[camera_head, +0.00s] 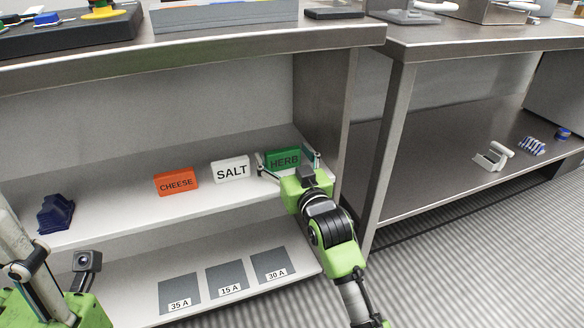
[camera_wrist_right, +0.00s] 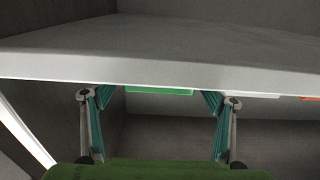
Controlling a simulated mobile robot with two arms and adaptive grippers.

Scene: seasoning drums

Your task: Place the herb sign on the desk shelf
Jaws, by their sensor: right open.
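The green HERB sign (camera_head: 284,158) stands upright on the white middle shelf (camera_head: 120,213) of the desk, at the right end of a row of signs. My right gripper (camera_head: 289,161) is open, with one finger at each side of the HERB sign. In the right wrist view, a green strip of the sign (camera_wrist_right: 160,91) shows between the spread fingers, beyond the palm; I cannot tell whether they touch it. My left gripper shows only in part at the lower left of the head view, and its jaw state is unclear.
A white SALT sign (camera_head: 231,169) and an orange CHEESE sign (camera_head: 176,181) stand left of the HERB sign. A dark blue object (camera_head: 55,214) sits at the shelf's left. The lower shelf has grey pads labelled 35 A, 15 A and 30 A. The desk's side panel (camera_head: 318,100) is close on the right.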

